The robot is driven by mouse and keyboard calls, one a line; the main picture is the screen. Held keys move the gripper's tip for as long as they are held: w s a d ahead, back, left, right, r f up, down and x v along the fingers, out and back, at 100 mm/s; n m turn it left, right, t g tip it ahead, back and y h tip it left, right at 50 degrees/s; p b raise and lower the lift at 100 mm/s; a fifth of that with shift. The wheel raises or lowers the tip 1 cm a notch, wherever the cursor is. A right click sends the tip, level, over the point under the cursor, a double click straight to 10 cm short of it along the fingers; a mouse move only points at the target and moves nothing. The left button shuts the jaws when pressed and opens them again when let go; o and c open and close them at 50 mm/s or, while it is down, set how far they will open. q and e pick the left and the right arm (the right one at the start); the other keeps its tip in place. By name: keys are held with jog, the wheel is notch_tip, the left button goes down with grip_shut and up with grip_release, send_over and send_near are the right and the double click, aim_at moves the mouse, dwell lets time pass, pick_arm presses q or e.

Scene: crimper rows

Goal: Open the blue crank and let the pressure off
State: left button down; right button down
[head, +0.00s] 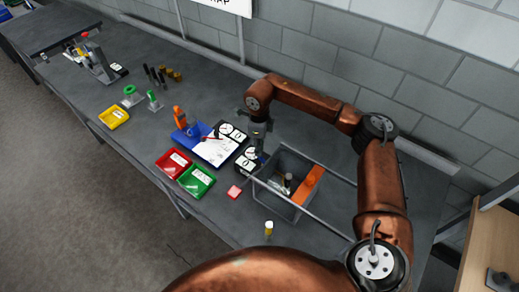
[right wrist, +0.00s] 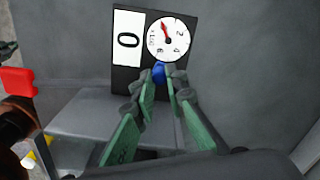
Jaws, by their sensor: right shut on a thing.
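The blue crank (right wrist: 158,72) shows as a small blue piece below a round white gauge (right wrist: 168,38) in the right wrist view. My right gripper (right wrist: 163,82) is shut on it, with the green-padded fingers on either side; they hide most of the crank. The gauge sits on a black panel (right wrist: 129,73) beside a white label marked 0. Its red needle points up and left. In the head view this black gauge panel (head: 245,164) stands at the bench's middle, with my right gripper (head: 261,150) at its right side. My left gripper is out of view.
A second gauge panel (head: 232,131) stands just behind. Red (head: 172,165) and green (head: 196,181) trays lie in front on the left. A grey block wall (head: 330,50) runs behind the bench.

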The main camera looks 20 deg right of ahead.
jog(key=shift+a+n, duration=0.2)
jog(key=shift+n, duration=0.1)
jog(key=c, duration=2.2)
grip_release()
jog(key=shift+r, duration=0.55)
notch_tip(320, 180, up, 11)
